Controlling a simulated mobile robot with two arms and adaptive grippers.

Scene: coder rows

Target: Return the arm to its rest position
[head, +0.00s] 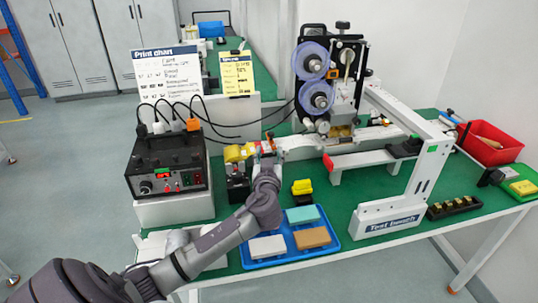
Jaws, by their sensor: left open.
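My left arm (200,245) comes in from the lower left and reaches over the front edge of the green-topped bench (385,222). Its gripper (267,147) is near the middle of the bench, beside a small yellow-and-black item (236,158) and near the left end of the pale rail of the coder machine (318,90). The gripper is open and looks empty; its fingertips are small and partly hidden here. My right arm and gripper are not in view.
A black power unit (166,165) stands left. A white "Test bench" frame (388,217) and red bin (487,143) are right. Open floor (60,200) lies left.

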